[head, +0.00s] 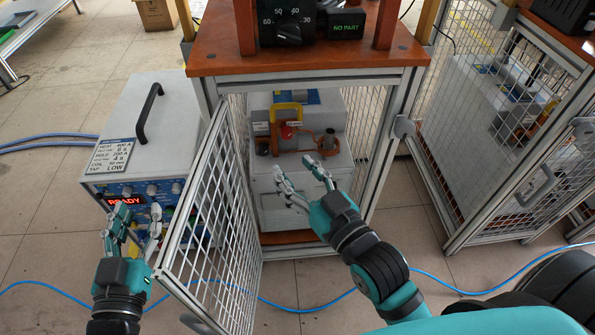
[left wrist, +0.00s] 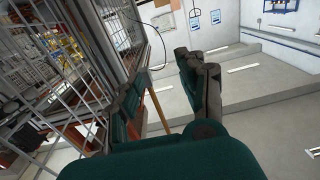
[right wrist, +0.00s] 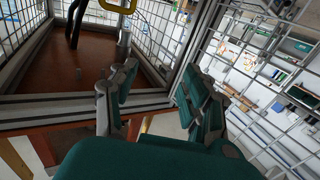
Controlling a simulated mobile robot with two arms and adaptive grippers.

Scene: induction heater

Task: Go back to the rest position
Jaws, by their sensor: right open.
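My left gripper (head: 139,214) is open and empty in the head view, in front of the grey power unit and left of the open mesh door. Its two fingers stand apart in the left wrist view (left wrist: 160,95), with the mesh beside them. My right gripper (head: 294,174) is open and empty in front of the cage opening, right of the door. Its spread fingers also show in the right wrist view (right wrist: 155,95), with the cage frame behind them. I cannot tell how near the fingertips are to the machine in the cage.
The mesh door (head: 215,235) stands open between my grippers. The cage holds a grey machine (head: 322,180) with an orange fixture (head: 290,140). The power unit (head: 150,115) displays READY. A NO PART display (head: 347,26) sits above. Another cage (head: 500,120) stands right. Blue cables (head: 285,308) cross the floor.

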